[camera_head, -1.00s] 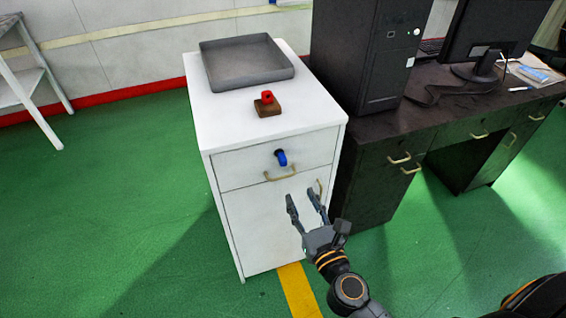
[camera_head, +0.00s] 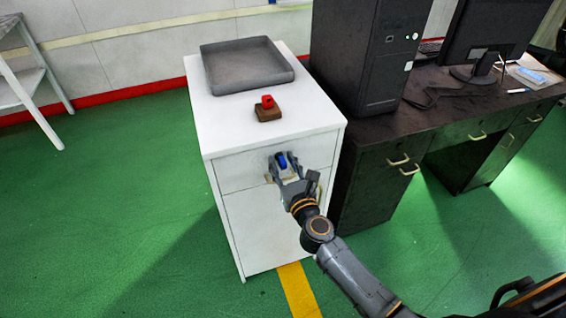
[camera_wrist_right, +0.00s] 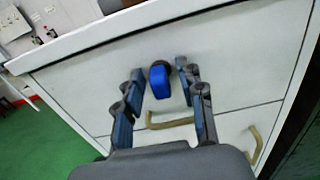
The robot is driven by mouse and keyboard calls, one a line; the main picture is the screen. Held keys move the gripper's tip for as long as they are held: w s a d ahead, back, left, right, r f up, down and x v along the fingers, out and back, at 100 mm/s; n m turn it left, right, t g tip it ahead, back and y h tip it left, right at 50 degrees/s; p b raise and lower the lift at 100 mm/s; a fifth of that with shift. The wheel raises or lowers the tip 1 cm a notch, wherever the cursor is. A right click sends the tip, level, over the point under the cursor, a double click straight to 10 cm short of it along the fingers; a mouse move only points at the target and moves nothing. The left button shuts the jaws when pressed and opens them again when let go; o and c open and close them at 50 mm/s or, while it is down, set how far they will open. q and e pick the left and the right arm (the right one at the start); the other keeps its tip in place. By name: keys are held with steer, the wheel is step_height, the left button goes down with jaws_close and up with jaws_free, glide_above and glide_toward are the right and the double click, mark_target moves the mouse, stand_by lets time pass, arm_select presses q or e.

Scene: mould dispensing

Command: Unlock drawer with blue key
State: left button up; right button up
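The blue key (camera_head: 282,161) sits in the lock on the front of the white cabinet's top drawer (camera_head: 235,170). In the right wrist view the blue key (camera_wrist_right: 159,82) shows between the two fingers, with a gap on each side. My right gripper (camera_head: 283,162) is open around the key, its fingers reaching to the drawer front on either side of it. The drawer handle (camera_wrist_right: 170,121) lies just below the key, partly hidden by the gripper in the head view. The drawer is closed. My left gripper is not in view.
On the cabinet top (camera_head: 225,130) stand a grey tray (camera_head: 247,88) and a red key in a brown block (camera_head: 268,113). A dark desk with a computer tower (camera_head: 365,55) stands close on the right. Open green floor lies to the left.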

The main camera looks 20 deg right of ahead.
steer(key=shift+w, duration=0.1)
jaws_close()
steer(key=shift+n, duration=0.3)
steer(key=n+p, duration=0.1)
steer(key=n, duration=0.1)
steer(key=shift+r+n+p, duration=0.1)
steer(key=shift+n+p, duration=0.3)
steer(key=n+p, duration=0.2)
steer(key=n, duration=0.3)
steer(key=shift+a, duration=0.1)
steer(key=n+p, duration=0.1)
steer(key=n, duration=0.4)
steer(key=shift+f+n+p, duration=0.2)
steer(key=shift+n+p, duration=0.2)
steer(key=shift+f+n+p, duration=0.1)
steer(key=shift+n+p, duration=0.4)
steer(key=shift+n, duration=1.3)
